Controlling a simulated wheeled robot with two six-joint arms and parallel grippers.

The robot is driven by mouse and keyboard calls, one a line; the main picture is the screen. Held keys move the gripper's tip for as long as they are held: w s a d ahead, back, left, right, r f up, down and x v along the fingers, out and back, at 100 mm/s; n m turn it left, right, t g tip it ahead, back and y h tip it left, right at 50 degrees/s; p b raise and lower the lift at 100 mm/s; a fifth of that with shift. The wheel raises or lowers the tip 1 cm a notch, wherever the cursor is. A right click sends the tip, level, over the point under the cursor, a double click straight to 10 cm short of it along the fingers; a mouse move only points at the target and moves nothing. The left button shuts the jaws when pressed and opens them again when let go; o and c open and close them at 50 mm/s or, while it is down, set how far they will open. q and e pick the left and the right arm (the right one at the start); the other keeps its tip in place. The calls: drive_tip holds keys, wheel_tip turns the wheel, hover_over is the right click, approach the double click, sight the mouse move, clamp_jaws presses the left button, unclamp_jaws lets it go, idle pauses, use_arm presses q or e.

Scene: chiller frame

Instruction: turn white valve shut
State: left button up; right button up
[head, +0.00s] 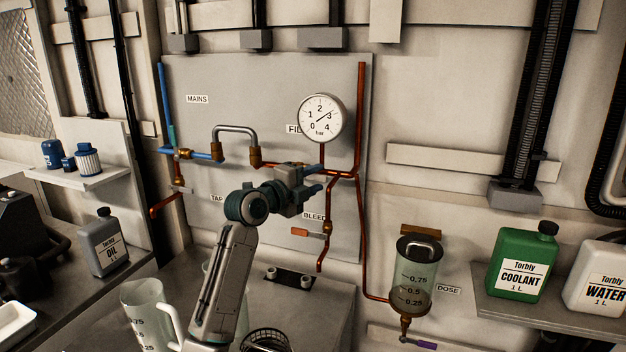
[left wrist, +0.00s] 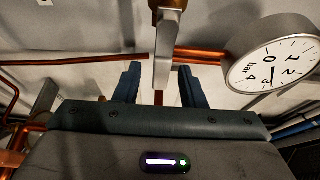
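The white valve's pale lever (left wrist: 163,50) shows in the left wrist view, below a brass fitting (left wrist: 168,4) on the copper pipe. In the head view my left gripper hides it, near the partly covered label starting "FIL" (head: 293,129). My left gripper (head: 316,179) is in front of the pipe panel, below the gauge. Its blue fingers are apart, with the lever between them in the left wrist view (left wrist: 160,88). Gaps show on both sides of the lever; I cannot tell its depth between the fingers. My right gripper is not in view.
A round pressure gauge (head: 322,118) is close above my left gripper. An orange lever (head: 300,232) at the bleed label is just below. A dosing vessel (head: 412,275) hangs at the right. A measuring jug (head: 150,315) stands on the bench near my left arm.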

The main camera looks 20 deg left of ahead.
use_arm(q)
drive_tip(key=c, duration=0.7)
clamp_jaws()
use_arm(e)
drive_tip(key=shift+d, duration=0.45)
